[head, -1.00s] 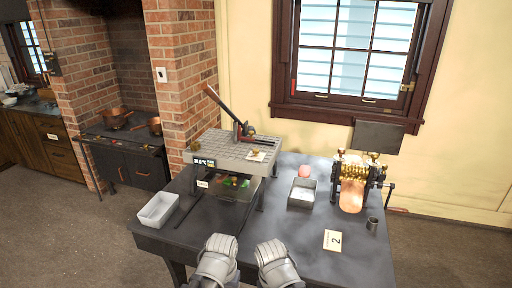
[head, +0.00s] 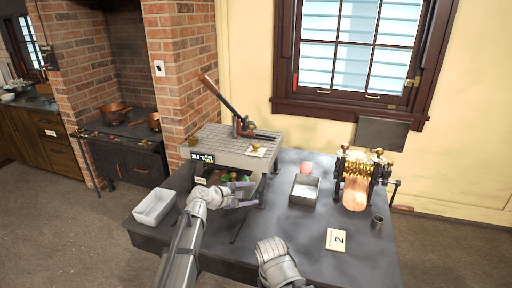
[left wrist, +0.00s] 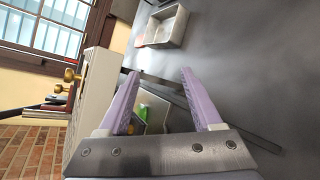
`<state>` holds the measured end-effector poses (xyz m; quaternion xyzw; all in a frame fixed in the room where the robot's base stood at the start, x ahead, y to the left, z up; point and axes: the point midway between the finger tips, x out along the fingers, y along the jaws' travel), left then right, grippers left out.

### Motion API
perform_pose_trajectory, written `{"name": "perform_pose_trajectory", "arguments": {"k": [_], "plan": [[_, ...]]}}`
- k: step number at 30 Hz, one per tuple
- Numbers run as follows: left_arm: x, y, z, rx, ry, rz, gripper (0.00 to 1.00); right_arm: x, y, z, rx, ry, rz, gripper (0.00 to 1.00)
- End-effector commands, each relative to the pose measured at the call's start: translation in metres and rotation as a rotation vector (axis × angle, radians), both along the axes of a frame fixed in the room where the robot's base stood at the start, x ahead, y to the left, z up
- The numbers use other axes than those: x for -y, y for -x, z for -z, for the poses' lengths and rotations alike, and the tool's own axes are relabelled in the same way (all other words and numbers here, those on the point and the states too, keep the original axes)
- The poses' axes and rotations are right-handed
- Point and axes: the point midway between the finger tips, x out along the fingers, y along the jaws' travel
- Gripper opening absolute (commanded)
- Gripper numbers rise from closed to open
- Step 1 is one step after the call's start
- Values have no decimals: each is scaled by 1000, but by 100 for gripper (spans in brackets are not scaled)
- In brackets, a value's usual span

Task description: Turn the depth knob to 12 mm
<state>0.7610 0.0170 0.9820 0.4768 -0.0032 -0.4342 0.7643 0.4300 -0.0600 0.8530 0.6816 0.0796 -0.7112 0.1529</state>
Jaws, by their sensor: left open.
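The grey slotted machine (head: 232,142) stands at the back left of the table, with a long wood-handled lever (head: 222,104). A brass knob (head: 256,147) sits on its top beside a small card, and another brass piece (head: 193,142) is at its left corner; I cannot tell which is the depth knob or read its setting. A brass knob also shows at the left in the left wrist view (left wrist: 72,75). My left gripper (head: 254,192) is open and empty, its purple fingers before the machine's lower opening. My right gripper (head: 277,262) is at the table's front; its fingers are hidden.
A white tray (head: 154,206) is at the table's left. A metal box (head: 304,190), a pink lump (head: 307,168), a brass roller machine (head: 361,174) and a small cup (head: 377,223) stand to the right. A card marked 2 (head: 337,240) lies in front.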

Motion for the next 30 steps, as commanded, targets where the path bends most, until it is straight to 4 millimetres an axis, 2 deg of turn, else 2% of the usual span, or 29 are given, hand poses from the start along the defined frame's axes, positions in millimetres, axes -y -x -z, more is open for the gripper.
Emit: {"name": "perform_pose_trajectory", "arguments": {"k": [1,3,6,9,13,20,26,30], "plan": [[2,-36,-19,-39,168,-89,66,0,0,0,0,0,0,50],[0,-66,-43,-99,389,-196,66,0,0,0,0,0,0,50],[-7,-96,-66,-178,642,-304,66,0,0,0,0,0,0,50],[-15,-116,-80,-238,818,-371,66,0,0,0,0,0,0,50],[-20,-128,-89,-283,939,-413,66,0,0,0,0,0,0,50],[-21,-130,-90,-292,963,-421,66,0,0,0,0,0,0,50],[-12,-144,-90,-292,961,-419,66,0,0,0,0,0,0,50],[-1,-161,-90,-292,960,-418,66,0,0,0,0,0,0,50]]}}
